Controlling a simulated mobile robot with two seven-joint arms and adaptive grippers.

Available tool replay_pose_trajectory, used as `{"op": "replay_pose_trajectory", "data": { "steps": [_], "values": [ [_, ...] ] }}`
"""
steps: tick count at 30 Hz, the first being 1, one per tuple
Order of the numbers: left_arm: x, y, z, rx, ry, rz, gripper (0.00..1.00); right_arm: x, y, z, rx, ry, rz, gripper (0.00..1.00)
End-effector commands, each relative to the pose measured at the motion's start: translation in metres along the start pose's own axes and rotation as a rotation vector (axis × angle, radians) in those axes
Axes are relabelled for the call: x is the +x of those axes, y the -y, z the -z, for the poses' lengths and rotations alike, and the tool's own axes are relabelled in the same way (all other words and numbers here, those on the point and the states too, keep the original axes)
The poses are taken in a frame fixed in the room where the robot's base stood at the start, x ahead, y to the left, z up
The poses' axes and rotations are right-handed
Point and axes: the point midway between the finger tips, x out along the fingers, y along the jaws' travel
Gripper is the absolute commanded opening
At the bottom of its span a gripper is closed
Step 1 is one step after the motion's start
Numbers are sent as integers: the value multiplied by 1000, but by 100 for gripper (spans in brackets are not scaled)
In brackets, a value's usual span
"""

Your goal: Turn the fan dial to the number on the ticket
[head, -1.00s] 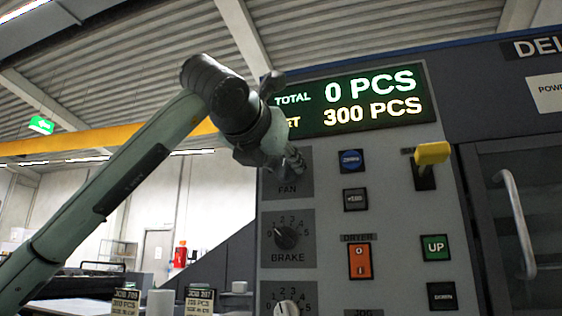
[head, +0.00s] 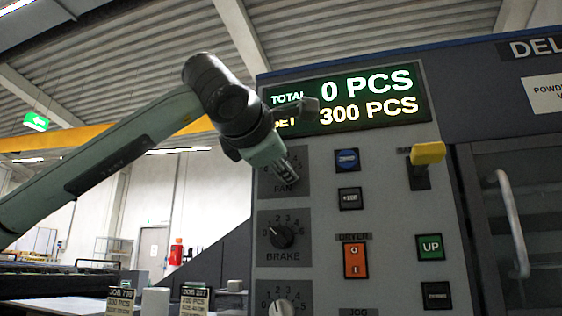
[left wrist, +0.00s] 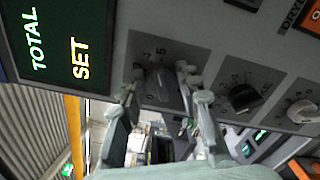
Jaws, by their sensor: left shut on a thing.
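The fan dial (left wrist: 158,88) is a pale knob on a dark numbered plate, seen in the left wrist view. My left gripper (left wrist: 160,73) has a finger on either side of the knob and is shut on it. In the head view the gripper (head: 287,170) covers the knob and most of the numbers above the FAN label, so the setting is hard to read. Two tickets stand at the lower left: one headed JOB 709 (head: 121,303) with 300 PCS, and one headed JOB 207 (head: 195,301). Their lower lines are too small to read. My right gripper is out of view.
The brake dial (head: 281,235) sits below the fan dial, with another pale dial (head: 281,307) under it. The display (head: 345,98) reads TOTAL 0 PCS, SET 300 PCS. An orange dryer switch (head: 355,258), several buttons and a yellow lever (head: 428,153) are to the right.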

Motion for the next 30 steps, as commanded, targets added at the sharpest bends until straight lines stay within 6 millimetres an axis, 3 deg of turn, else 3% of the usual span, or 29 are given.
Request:
{"op": "replay_pose_trajectory", "data": {
  "steps": [12, 29, 30],
  "values": [
    [0, 2, -1, 185, 3, -1, 4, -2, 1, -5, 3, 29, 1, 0],
    [0, 2, -1, 211, 2, 0, 4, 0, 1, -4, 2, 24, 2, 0],
    [0, 2, -1, 211, 2, 0, 38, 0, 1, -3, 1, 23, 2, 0]
  ]
}}
